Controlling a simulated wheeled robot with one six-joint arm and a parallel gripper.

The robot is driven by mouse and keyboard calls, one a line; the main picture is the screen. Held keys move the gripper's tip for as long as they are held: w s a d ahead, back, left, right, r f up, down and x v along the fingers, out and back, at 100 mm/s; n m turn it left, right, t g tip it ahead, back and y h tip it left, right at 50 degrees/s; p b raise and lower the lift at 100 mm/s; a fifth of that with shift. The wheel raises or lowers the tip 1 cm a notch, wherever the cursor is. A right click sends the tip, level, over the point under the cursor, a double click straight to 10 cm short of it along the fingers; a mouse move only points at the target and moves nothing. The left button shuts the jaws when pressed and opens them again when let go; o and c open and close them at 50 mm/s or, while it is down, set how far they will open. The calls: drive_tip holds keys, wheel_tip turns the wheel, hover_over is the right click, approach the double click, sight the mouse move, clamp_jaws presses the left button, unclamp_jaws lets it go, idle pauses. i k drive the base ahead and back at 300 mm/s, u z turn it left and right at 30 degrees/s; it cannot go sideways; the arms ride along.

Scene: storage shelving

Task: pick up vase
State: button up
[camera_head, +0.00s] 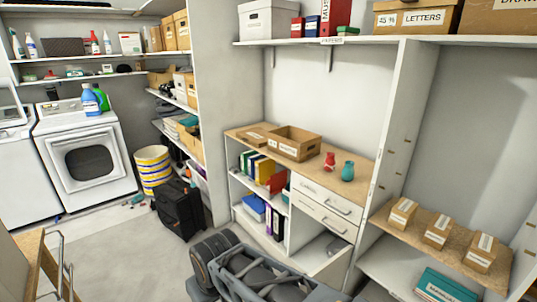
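A small teal vase (348,171) stands upright on the wooden top of the low cabinet, close to its right end. A small red vase (329,161) stands just to its left, apart from it. Both are clear of anything in front of them. Dark grey links of my own arm show at the bottom middle of the picture, well below and in front of the cabinet. I cannot make out my gripper or its fingers in this view.
An open cardboard box (286,148) sits left of the vases on the wooden top (357,157). A white divider panel (391,130) rises to their right. Small boxes (437,232) stand on the right shelf. A black suitcase (178,210) stands on the floor, with free floor left.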

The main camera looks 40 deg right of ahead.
sight(348, 172)
drive_tip(key=i, duration=2.2)
drive_tip(key=z, duration=3)
drive_tip(key=i, duration=1)
drive_tip(key=u, duration=0.05)
